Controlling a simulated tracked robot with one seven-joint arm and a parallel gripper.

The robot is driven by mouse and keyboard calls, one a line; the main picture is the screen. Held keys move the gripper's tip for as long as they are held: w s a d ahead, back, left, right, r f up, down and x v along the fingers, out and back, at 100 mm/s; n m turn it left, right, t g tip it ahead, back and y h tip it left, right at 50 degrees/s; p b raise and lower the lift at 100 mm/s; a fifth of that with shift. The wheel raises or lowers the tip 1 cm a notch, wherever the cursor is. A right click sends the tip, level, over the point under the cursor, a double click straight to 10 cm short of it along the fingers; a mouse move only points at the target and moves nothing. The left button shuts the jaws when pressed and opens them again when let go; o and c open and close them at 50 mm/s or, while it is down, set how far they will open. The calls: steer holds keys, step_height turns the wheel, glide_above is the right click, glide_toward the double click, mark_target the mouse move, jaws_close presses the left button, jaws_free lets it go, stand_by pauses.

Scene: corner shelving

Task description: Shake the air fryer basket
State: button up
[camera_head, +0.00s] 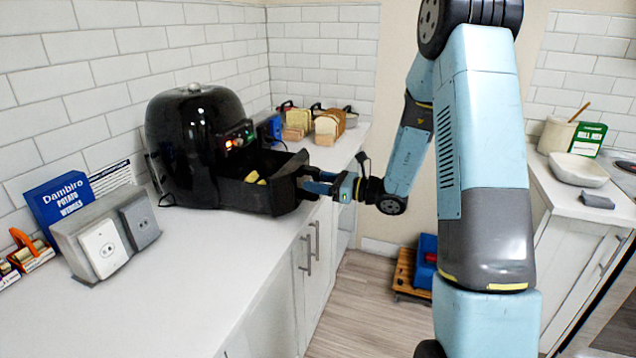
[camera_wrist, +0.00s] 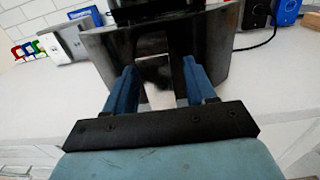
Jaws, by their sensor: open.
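The black air fryer (camera_head: 196,150) stands on the left counter against the tiled wall. Its basket (camera_head: 262,195) is pulled partly out toward the right, and some yellow food (camera_head: 254,177) shows inside. My gripper (camera_head: 306,184) is at the basket's handle end, level with it. In the wrist view, my gripper's two blue fingers (camera_wrist: 162,88) are apart, one on each side of the dark handle (camera_wrist: 154,68). The basket's front panel (camera_wrist: 212,52) is straight ahead. I cannot tell whether either finger touches the handle.
Bread and toasters (camera_head: 318,122) stand behind the fryer. A blue potato wedges box (camera_head: 62,200) and a wall-socket block (camera_head: 106,236) are at the left. Cabinet handles (camera_head: 310,248) stick out below. A right counter holds a white bowl (camera_head: 578,170).

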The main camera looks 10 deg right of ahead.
jaws_close()
stand_by(0.4)
